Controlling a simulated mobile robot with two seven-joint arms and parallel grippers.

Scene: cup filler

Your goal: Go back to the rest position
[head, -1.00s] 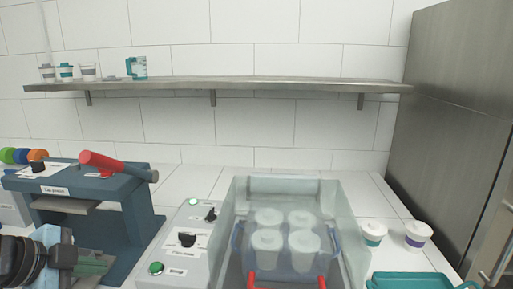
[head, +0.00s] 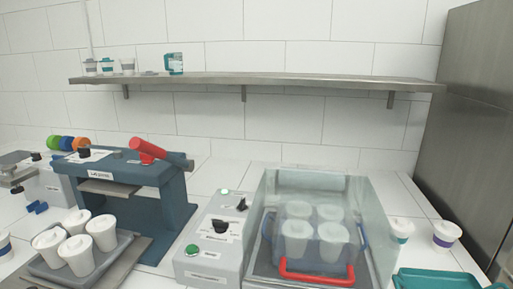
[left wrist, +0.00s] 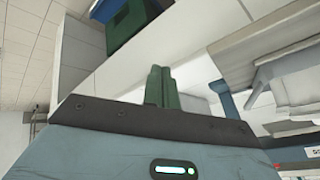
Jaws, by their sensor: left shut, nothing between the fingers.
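My left gripper (left wrist: 160,87) shows in the left wrist view as two dark green fingers pressed together, with nothing between them. It hangs clear of the counter things, over what looks like a pale surface. Neither arm shows in the head view now. My right gripper is in no view.
A grey tray (head: 47,268) of white cups stands at the lower left, beside a blue press with a red handle (head: 148,148). A control box (head: 210,262) and a clear case (head: 375,225) holding several cups stand right of it. A shelf (head: 300,81) crosses the wall.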

